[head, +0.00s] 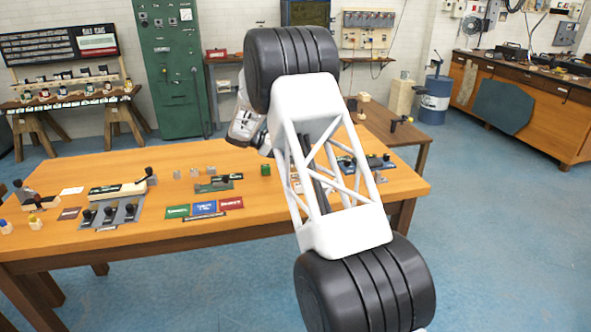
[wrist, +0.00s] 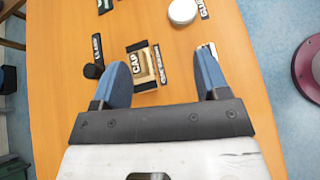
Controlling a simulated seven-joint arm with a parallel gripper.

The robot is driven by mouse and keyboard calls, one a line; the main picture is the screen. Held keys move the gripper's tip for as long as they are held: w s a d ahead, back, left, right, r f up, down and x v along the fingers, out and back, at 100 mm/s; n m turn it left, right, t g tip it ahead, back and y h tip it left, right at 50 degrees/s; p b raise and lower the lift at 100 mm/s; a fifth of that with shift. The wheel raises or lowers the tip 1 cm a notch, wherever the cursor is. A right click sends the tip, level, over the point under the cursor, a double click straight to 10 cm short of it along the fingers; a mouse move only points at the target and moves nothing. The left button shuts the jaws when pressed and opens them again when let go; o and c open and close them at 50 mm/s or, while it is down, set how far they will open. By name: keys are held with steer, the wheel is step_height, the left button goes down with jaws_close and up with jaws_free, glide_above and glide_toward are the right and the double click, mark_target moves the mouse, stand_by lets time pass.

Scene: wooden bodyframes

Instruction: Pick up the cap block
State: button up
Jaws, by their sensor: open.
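The block shows in the gap between the fingers, closer to the left finger. I cannot tell the height of the fingertips above the table. In the head view my arm covers the middle of the table, and I cannot make out the cap block or the fingertips there.
In the wrist view a black knobbed piece (wrist: 94,70) lies just left of the left finger. A round silvery-white piece (wrist: 182,11) and a black label strip (wrist: 202,8) lie farther up. The table (head: 130,245) holds several small blocks and coloured cards. A round maroon object (wrist: 309,68) is at the right.

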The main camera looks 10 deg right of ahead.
steer(key=w+f, duration=0.2)
steer(key=w+a+f+n+h, duration=0.1)
steer(key=w+f, duration=0.1)
steer(key=f, duration=0.1)
steer(key=w+f+n, duration=0.1)
steer(key=w+f, duration=0.2)
steer(key=shift+a+f+h, duration=0.1)
steer(key=shift+a+h, duration=0.1)
steer(key=shift+h, duration=0.2)
steer(key=shift+d, duration=0.1)
steer(key=shift+x, duration=1.2)
steer(key=shift+w+d+f, duration=0.1)
steer(key=shift+x, duration=2.5)
steer(key=shift+w+f, duration=0.1)
steer(key=shift+f, duration=0.05)
steer(key=c, duration=1)
